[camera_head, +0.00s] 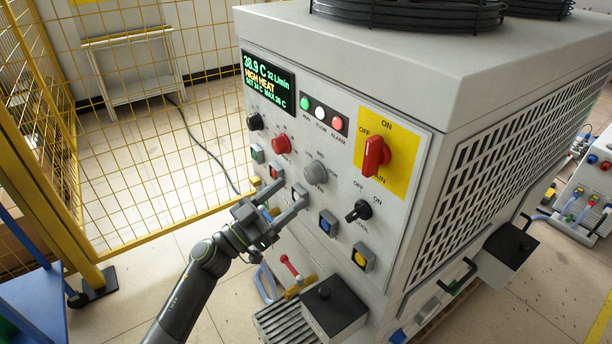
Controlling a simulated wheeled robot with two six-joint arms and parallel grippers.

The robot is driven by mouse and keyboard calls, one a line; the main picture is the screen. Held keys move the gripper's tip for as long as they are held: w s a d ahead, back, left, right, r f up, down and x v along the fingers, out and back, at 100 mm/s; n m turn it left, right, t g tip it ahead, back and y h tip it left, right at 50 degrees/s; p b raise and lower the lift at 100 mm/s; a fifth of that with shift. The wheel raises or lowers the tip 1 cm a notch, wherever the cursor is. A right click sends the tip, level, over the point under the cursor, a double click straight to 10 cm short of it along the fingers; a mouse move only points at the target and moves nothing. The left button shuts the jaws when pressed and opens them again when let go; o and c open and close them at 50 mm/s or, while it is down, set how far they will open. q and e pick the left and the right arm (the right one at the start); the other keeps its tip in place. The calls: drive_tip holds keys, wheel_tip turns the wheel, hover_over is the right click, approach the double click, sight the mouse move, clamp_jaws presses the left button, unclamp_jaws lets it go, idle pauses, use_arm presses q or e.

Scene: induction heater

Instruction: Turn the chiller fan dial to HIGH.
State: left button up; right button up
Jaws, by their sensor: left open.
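The chiller (330,75) is a big pale grey cabinet whose control panel faces me. The fan dial looks to be the round grey knob (315,172) in the middle of the panel, with small labels around it. I can read MID above it, but its pointer is too small to tell. My left gripper (291,193) comes in from below left and is open and empty. Its fingertips are close to the panel, below and left of the grey knob, apart from it in the picture. My right gripper is not in view.
A red main switch (376,156) on a yellow plate, a red knob (281,144), a black knob (357,211) and several buttons surround the dial. The display (268,81) reads 38.9 C and HIGH HEAT. A yellow mesh fence (120,120) stands left. Pipe fittings (290,268) sit below.

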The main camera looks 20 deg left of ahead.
sight(308, 177)
use_arm(q)
drive_tip(key=x, duration=0.6)
drive_tip(key=shift+w+d, duration=0.1)
drive_tip(key=shift+w, duration=0.05)
drive_tip(key=c, duration=0.9)
